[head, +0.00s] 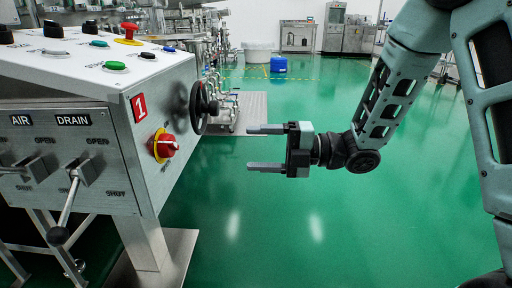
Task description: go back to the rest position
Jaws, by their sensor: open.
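My gripper (265,148) is open and empty in the middle of the head view, its two flat grey fingers pointing left. It hangs in free air over the green floor, to the right of a metal control console (95,75). A gap separates the fingertips from the console's side. On that side are a black handwheel (204,107) and a red rotary knob (163,146) on a yellow plate, below a red label with a 1.
The console front has AIR and DRAIN levers; the DRAIN lever (71,200) hangs down-left. Buttons and a red emergency stop (129,31) sit on top. A white tub (257,53) and blue container (278,64) stand far back. The green floor (300,225) below my gripper is clear.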

